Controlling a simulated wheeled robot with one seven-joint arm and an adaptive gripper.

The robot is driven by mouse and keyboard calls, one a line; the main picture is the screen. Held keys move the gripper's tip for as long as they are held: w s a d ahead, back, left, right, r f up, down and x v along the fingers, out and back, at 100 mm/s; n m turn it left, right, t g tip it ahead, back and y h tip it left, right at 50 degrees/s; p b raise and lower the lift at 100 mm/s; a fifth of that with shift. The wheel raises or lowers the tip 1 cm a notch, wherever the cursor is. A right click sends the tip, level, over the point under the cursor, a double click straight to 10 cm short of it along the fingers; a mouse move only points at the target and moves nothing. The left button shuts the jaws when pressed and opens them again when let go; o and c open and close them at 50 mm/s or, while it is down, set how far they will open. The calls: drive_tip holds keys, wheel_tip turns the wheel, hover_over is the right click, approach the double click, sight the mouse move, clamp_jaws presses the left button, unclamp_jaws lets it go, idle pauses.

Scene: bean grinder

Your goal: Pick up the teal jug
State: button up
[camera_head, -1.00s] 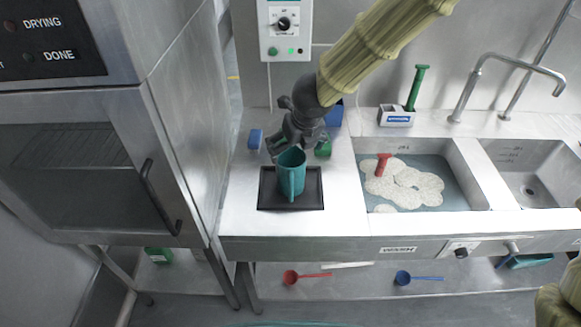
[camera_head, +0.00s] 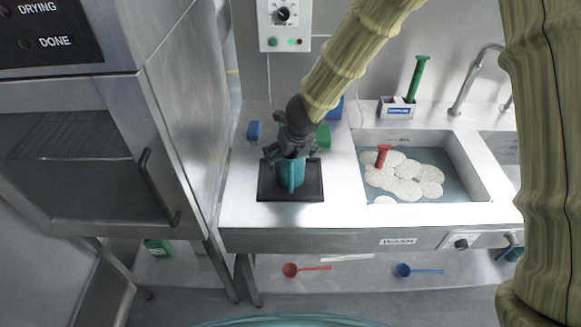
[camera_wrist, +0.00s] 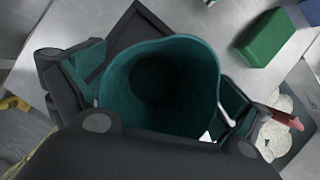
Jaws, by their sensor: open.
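The teal jug (camera_head: 291,174) stands upright on a black square tray (camera_head: 308,190) on the steel counter, left of the wash sink. My gripper (camera_head: 290,160) is directly above and around the jug, covering its upper part in the head view. In the wrist view, I look down into the jug's open, empty-looking mouth (camera_wrist: 160,85). The fingers of my gripper (camera_wrist: 150,95) are spread, one on each side of the jug. I cannot tell whether either finger touches its wall.
A green block (camera_head: 323,135) and a blue block (camera_head: 254,132) stand near the tray. The sink (camera_head: 470,183) at right holds white foam-like discs and a red-handled tool (camera_head: 382,156). A steel oven cabinet (camera_head: 180,110) rises close on the left.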

drive_tip(key=shift+f, duration=0.1)
drive_tip(key=c, duration=0.9)
drive_tip(key=shift+c, duration=0.3)
